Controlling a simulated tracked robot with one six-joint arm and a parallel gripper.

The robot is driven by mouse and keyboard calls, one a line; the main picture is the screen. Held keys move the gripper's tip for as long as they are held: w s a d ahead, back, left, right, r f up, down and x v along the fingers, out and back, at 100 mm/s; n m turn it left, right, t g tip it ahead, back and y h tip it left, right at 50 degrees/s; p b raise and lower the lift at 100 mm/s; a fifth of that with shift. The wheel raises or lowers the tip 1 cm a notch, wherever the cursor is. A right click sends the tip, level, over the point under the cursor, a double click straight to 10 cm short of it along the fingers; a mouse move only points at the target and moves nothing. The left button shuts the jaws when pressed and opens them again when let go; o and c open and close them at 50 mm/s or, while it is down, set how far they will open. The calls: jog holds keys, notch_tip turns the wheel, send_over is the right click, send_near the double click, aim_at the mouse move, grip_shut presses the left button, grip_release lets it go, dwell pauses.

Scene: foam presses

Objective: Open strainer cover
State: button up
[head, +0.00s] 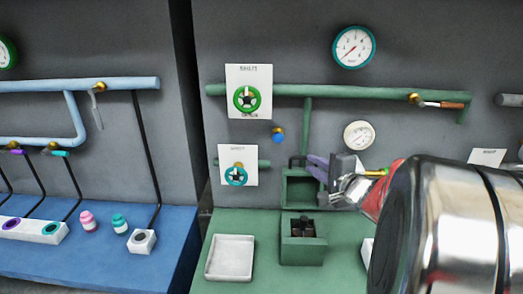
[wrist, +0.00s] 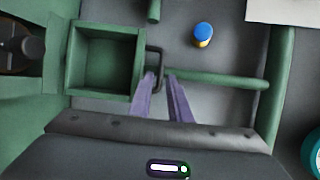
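The strainer is a green box (head: 303,254) with a dark basket inside, on the green bench. Its hollow green cover (head: 303,203) stands raised behind it, inner side facing out. In the wrist view the cover (wrist: 105,90) is at the upper left, with the strainer body at the far left edge. A dark loop handle (head: 297,161) is on the cover's outer edge; it also shows in the wrist view (wrist: 154,49). My gripper (head: 312,165) has its purple fingers (wrist: 162,76) apart at the handle, the handle's outer bar between their tips. Contact is unclear.
A green pipe (wrist: 230,79) runs behind the gripper. A blue knob (head: 277,137), a green valve wheel (head: 246,98) and a teal wheel (head: 236,176) are on the wall. A white tray (head: 230,257) lies left of the strainer. My arm hides the right side.

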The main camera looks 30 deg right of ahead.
aim_at(304, 159)
jog(key=shift+x, duration=2.1)
jog(key=shift+c, duration=0.2)
grip_shut()
